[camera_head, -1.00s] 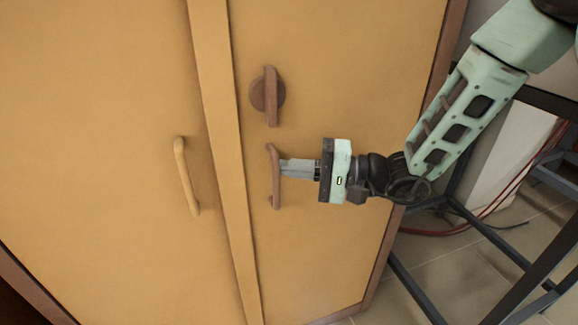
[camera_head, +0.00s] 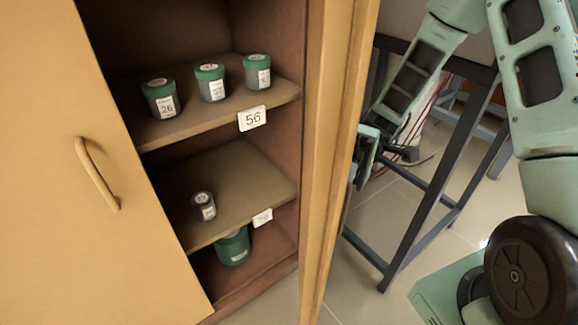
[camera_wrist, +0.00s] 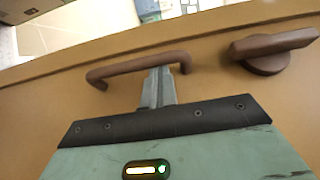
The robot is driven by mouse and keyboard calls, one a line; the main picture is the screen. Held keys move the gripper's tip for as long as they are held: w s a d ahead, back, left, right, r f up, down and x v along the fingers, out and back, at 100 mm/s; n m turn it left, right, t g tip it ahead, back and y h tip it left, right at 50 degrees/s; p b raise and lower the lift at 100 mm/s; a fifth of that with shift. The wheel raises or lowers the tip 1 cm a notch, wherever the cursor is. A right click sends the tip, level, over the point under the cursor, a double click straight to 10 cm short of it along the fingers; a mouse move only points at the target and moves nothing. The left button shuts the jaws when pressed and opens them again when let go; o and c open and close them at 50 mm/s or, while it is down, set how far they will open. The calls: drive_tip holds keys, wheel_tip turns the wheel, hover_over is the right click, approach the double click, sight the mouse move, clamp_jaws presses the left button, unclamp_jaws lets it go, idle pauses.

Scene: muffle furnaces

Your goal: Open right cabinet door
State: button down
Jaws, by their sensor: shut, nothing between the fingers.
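The right cabinet door (camera_head: 336,150) stands wide open, seen nearly edge-on in the head view. Its brown handle (camera_wrist: 112,70) and the brown turn knob (camera_wrist: 268,50) show on its outer face in the wrist view. My gripper (camera_wrist: 162,72) is shut, with its fingertips at the handle; whether they touch it or sit behind it is hard to tell. In the head view the door hides the fingers, and only part of my wrist shows to its right. The left door (camera_head: 70,200) is closed, with a tan handle (camera_head: 97,174).
Inside the cabinet, an upper shelf (camera_head: 200,120) holds several green-lidded jars (camera_head: 210,82). A lower shelf (camera_head: 240,190) holds a small dark jar (camera_head: 203,206), with a green container (camera_head: 233,247) beneath. A dark metal frame table (camera_head: 440,150) stands close right of the open door.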

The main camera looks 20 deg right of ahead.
drive_tip(key=s+d+p, duration=0.1)
drive_tip(key=d+p, duration=0.2)
drive_tip(key=d, duration=0.7)
drive_tip(key=shift+s+n+g+h, duration=0.25)
drive_tip(key=shift+n+g+h, duration=0.05)
drive_tip(key=shift+g, duration=0.1)
drive_tip(key=shift+d, duration=0.1)
